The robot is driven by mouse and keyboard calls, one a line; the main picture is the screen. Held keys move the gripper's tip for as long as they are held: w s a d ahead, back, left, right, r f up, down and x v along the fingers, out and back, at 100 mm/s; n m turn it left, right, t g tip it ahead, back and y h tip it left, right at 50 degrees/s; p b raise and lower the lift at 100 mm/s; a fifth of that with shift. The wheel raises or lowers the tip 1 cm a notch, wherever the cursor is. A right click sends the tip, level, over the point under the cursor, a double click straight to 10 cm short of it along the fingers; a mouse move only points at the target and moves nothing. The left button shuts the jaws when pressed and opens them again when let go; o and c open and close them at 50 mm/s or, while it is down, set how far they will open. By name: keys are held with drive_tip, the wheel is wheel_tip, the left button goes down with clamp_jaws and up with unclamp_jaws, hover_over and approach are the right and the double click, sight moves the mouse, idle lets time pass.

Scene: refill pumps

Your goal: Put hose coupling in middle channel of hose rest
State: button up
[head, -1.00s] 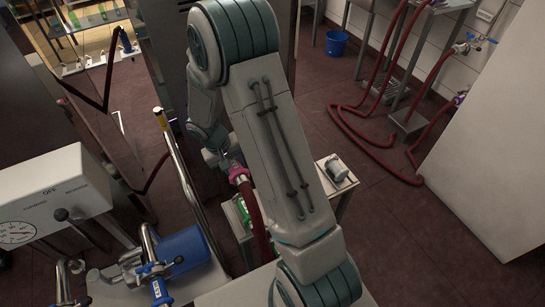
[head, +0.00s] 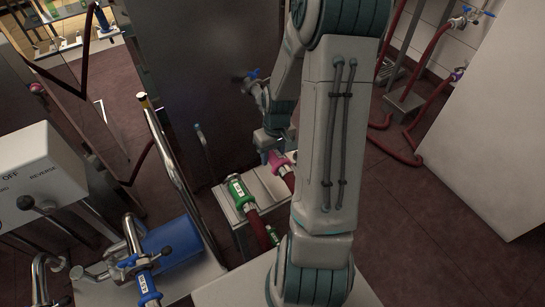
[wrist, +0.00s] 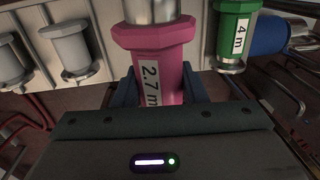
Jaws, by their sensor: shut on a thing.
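The pink hose coupling (head: 281,161), on a red hose, is at the far edge of the hose rest (head: 231,212). My gripper (head: 272,143) is shut on it; in the wrist view my gripper (wrist: 158,88) has a finger on each side of the pink coupling (wrist: 160,55), labelled 2.7 m. Its pale metal end points across the rest's plate (wrist: 100,22). A green coupling (head: 240,191), labelled 4 m in the wrist view (wrist: 234,28), lies in the rest to the left. I cannot tell whether the pink one touches a channel. My arm hides the rest's right part.
Two grey cylindrical pieces (wrist: 75,50) stand left of the pink coupling in the wrist view. A blue cylinder (head: 172,243) and a metal rail (head: 172,165) are left of the rest. A dark cabinet (head: 205,90) stands behind it.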

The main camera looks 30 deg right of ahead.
sight(275, 150)
drive_tip(key=shift+f+b, duration=3.8)
drive_tip(key=shift+f, duration=0.95)
drive_tip(key=shift+f, duration=0.1)
drive_tip(key=o, duration=1.4)
drive_tip(key=shift+c, duration=0.2)
drive_tip(key=shift+d, duration=0.25)
drive_tip(key=r+p, duration=0.1)
drive_tip(key=r, duration=0.3)
drive_tip(key=r+p, duration=0.1)
drive_tip(key=r, duration=0.4)
drive_tip(key=r+p, duration=0.1)
drive_tip(key=r, duration=0.3)
drive_tip(key=shift+d+r, duration=0.25)
drive_tip(key=shift+r, duration=0.15)
